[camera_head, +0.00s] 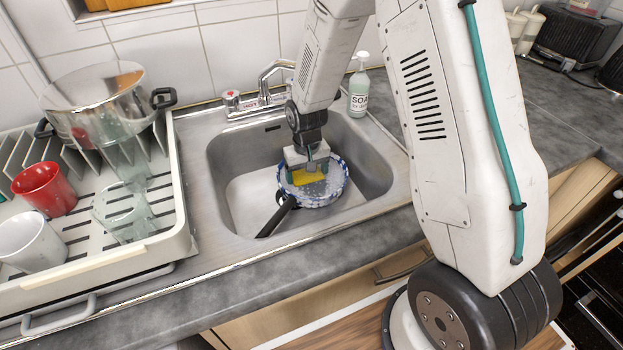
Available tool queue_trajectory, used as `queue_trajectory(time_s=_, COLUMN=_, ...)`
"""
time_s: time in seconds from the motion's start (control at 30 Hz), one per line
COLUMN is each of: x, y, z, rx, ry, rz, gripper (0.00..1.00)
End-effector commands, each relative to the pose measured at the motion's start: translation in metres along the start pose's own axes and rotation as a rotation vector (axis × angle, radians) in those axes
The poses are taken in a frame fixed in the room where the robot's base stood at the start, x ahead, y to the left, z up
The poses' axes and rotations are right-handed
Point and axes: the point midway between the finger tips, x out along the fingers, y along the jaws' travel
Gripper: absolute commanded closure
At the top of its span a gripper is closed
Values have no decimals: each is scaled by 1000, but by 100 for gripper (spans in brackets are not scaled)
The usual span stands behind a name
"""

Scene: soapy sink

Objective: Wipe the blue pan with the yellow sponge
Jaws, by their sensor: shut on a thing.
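The blue pan (339,186) lies in the sink basin, with its black handle (276,219) pointing to the lower left. White foam or light spots show on its inside and rim. My gripper (308,175) reaches down into the sink over the pan and is shut on the yellow sponge (309,177). The sponge is at the pan's inside, at its upper left part. Whether it touches the pan's bottom is hard to tell. My gripper hides part of the pan's far rim.
The sink (236,190) has raised walls around the pan. A faucet (272,82) stands behind it, with a soap bottle (358,92) to the right. A dish rack (120,254) at left holds a pot (95,100), a red cup (44,188), a white cup (30,243) and glasses (124,212).

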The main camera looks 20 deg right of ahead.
Motion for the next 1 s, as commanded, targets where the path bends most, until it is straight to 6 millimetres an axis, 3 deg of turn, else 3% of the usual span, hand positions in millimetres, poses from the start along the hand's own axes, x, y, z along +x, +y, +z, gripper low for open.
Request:
queue_trajectory(time_s=0.2, x=2, y=-4, z=-10, rx=1, ry=-2, rz=0, gripper=40)
queue_trajectory(time_s=0.53, x=0, y=11, z=-15, rx=3, ry=-2, rz=0, gripper=40)
queue_trajectory(time_s=1.0, x=-2, y=24, z=16, rx=2, ry=-3, rz=0, gripper=40)
